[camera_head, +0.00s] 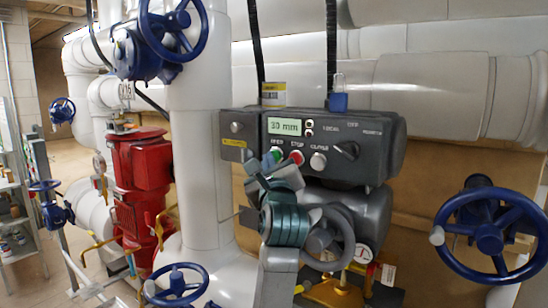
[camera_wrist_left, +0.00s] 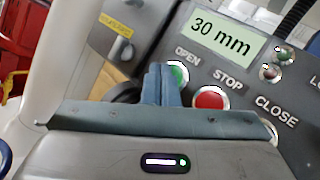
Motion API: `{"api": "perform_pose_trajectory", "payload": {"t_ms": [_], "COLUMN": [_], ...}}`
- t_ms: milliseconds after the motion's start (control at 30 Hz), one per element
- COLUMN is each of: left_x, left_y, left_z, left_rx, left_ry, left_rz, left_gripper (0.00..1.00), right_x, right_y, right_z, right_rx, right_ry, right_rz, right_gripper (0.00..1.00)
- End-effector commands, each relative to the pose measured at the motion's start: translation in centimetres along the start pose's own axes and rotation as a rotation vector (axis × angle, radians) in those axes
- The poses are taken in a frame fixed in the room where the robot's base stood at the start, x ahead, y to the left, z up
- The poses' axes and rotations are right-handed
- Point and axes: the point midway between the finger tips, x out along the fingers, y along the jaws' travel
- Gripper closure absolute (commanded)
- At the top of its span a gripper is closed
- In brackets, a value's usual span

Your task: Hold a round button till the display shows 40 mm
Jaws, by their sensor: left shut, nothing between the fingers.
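The display (camera_head: 285,127) on the dark control box reads 30 mm; it also shows in the left wrist view (camera_wrist_left: 220,37). Below it are a green OPEN button (camera_wrist_left: 180,72), a red STOP button (camera_wrist_left: 209,97) and a pale CLOSE button (camera_head: 318,161). My left gripper (camera_head: 268,163) is shut and empty, with its fingertips at the green button. In the left wrist view its fingers (camera_wrist_left: 163,84) cover the left part of that button. I cannot tell whether they touch or press it. My right gripper is not in view.
The control box (camera_head: 388,149) has a black selector knob (camera_head: 345,151) and a blue padlock (camera_head: 338,102). A grey handwheel (camera_head: 343,228) sits below it, close to my left arm. Blue handwheels (camera_head: 489,237) and white pipes (camera_head: 440,85) surround the box.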

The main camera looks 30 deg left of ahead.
Motion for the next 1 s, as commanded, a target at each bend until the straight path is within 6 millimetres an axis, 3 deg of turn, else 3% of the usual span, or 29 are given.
{"api": "perform_pose_trajectory", "payload": {"t_ms": [1000], "left_x": [0.64], "left_y": [-0.46], "left_z": [-0.48], "left_rx": [0.000], "left_ry": [0.001], "left_rz": [0.000], "left_gripper": [1.00], "right_x": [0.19], "right_y": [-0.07], "right_z": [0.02], "right_rx": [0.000], "right_ry": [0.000], "right_rz": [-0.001], "right_gripper": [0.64]}}
